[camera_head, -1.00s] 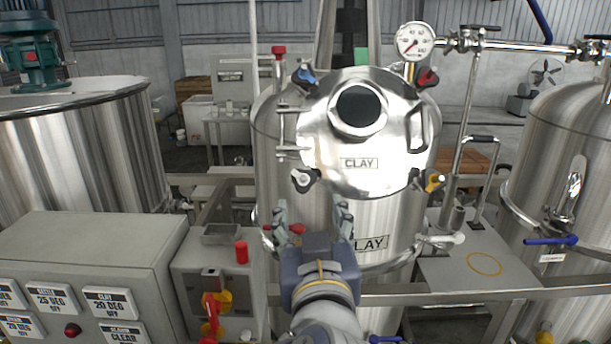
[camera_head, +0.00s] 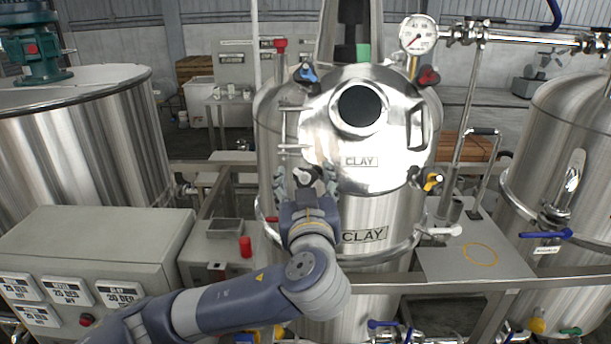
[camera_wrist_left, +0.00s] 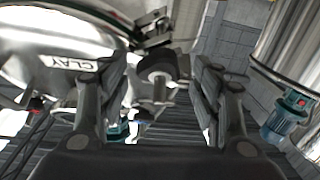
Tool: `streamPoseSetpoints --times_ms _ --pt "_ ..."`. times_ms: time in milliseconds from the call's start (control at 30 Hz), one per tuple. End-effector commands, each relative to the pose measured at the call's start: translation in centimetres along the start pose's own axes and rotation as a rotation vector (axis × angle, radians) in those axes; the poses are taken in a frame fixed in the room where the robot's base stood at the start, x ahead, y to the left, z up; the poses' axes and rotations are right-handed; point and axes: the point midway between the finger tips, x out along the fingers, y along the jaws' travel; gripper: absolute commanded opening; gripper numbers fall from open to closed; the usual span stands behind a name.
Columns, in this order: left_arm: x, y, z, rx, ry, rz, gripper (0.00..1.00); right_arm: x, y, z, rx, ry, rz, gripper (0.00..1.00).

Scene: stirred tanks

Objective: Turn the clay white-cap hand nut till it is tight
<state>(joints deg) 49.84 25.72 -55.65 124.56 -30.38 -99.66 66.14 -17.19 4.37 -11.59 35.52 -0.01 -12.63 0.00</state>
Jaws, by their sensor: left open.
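The clay tank's lid (camera_head: 385,158) is closed and carries a CLAY label. The white-cap hand nut (camera_head: 304,174) is a dark lobed knob at the lid's lower left edge. My left gripper (camera_head: 306,184) is open, its fingertips on either side of this nut and apart from each other. In the left wrist view a dark knob (camera_wrist_left: 158,66) shows between the two open fingers (camera_wrist_left: 152,88), nearer the far end of the gap. Whether a finger touches it I cannot tell. The white cap is hard to make out there. My right gripper is not in view.
Blue (camera_head: 306,73), red (camera_head: 428,76) and yellow (camera_head: 432,180) capped nuts sit around the lid. A pressure gauge (camera_head: 418,34) stands above right. A control box (camera_head: 110,245) is at left, and a steel table (camera_head: 440,262) at right.

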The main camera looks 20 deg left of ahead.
Motion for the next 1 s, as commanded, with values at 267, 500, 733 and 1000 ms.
streamPoseSetpoints --times_ms 267,500,733,1000 --pt "0.0 0.0 0.0 0.0 0.0 0.001 0.47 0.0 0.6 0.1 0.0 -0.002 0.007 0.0" --pt "0.0 0.0 0.0 0.0 0.0 0.0 0.14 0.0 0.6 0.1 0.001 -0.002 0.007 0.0" --pt "0.0 0.0 0.2 0.013 -0.001 0.009 0.14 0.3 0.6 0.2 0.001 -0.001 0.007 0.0" --pt "0.0 -0.1 0.5 0.103 -0.003 0.07 0.14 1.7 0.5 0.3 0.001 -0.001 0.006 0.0"
